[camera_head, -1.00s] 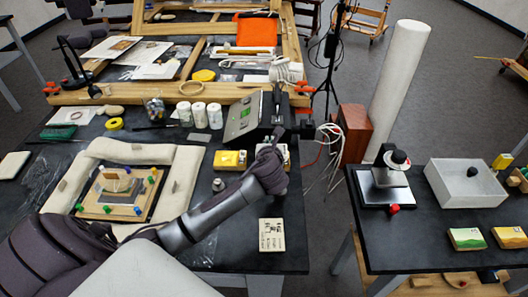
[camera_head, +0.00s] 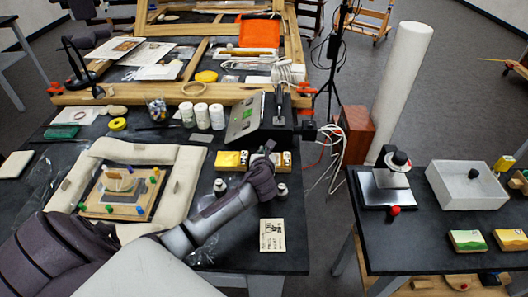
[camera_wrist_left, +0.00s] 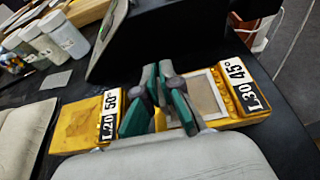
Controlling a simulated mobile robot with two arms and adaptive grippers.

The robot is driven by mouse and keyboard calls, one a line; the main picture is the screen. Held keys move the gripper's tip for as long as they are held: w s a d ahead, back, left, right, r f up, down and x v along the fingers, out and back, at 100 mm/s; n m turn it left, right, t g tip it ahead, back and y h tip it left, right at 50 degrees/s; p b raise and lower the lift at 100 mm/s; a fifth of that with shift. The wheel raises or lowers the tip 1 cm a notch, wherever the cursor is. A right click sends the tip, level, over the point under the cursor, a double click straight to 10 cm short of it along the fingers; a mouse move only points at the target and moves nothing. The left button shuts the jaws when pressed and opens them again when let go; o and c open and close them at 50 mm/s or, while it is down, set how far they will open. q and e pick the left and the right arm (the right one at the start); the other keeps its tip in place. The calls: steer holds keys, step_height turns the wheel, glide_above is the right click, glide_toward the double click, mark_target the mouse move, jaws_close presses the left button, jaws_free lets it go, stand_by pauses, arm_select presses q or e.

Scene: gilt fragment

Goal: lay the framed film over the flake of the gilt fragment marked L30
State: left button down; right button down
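The gilt fragment (camera_head: 118,180) lies on a wooden board with coloured pegs, inside a pale padded surround (camera_head: 183,182). Its flake marks are too small to read. The yellow case marked L30 45° (camera_wrist_left: 253,108) is right of the fingers. A pale framed film (camera_wrist_left: 207,92) sits in it, partly hidden by a finger. The case marked L20 50° (camera_wrist_left: 80,125) is on the left. My right gripper is not in view.
A dark stand with a tilted panel (camera_head: 243,117) rises just behind the cases. White jars (camera_head: 202,116) stand to its left. Small metal weights (camera_head: 220,186) and a printed card (camera_head: 272,235) are near the front. A second table (camera_head: 420,238) is at right.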

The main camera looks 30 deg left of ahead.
arm_select(q)
steer(key=c, duration=1.4)
jaws_free()
steer(key=shift+o, duration=0.4)
steer(key=shift+r, duration=0.1)
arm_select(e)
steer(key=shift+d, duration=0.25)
arm_select(q)
steer(key=v, duration=1.2)
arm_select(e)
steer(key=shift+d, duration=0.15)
